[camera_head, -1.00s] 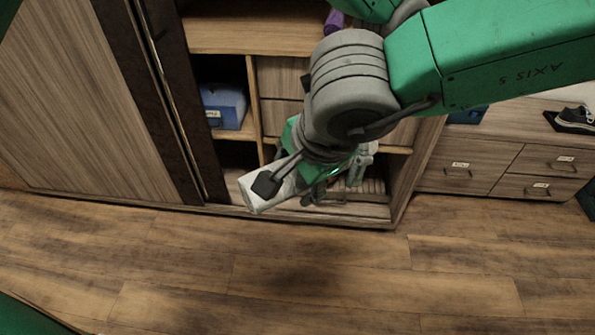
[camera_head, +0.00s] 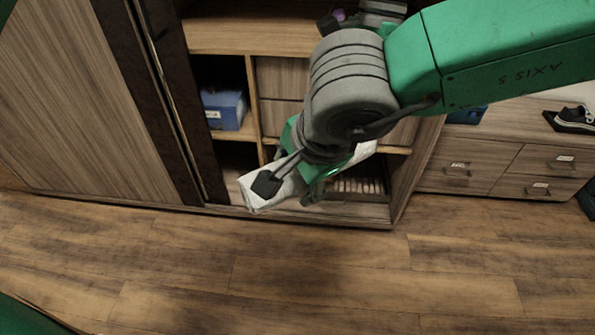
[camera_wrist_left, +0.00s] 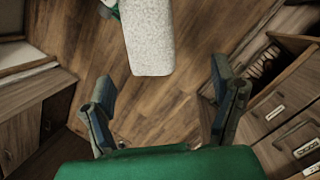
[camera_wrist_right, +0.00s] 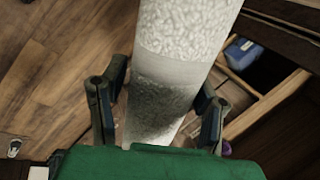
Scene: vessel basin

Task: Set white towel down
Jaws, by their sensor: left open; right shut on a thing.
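The white towel (camera_head: 255,197) is a rolled or folded textured bundle. In the head view it is held at the front of the low open compartment, and its other end (camera_head: 365,152) shows right of my gripper. My right gripper (camera_head: 285,187) is shut on it; in the right wrist view (camera_wrist_right: 163,95) the towel (camera_wrist_right: 180,35) passes between both fingers. My left gripper (camera_wrist_left: 160,100) is open and empty. In the left wrist view the towel (camera_wrist_left: 150,35) hangs ahead of its fingers, apart from them, with floor behind. Whether the towel touches the compartment's floor is hidden.
The wardrobe has a low compartment with a slatted rack (camera_head: 358,188), a blue box (camera_head: 225,108) on a left shelf, and a sliding door (camera_head: 85,95) on the left. A drawer unit (camera_head: 500,165) with shoes (camera_head: 575,119) stands right. The wooden floor (camera_head: 300,270) in front is clear.

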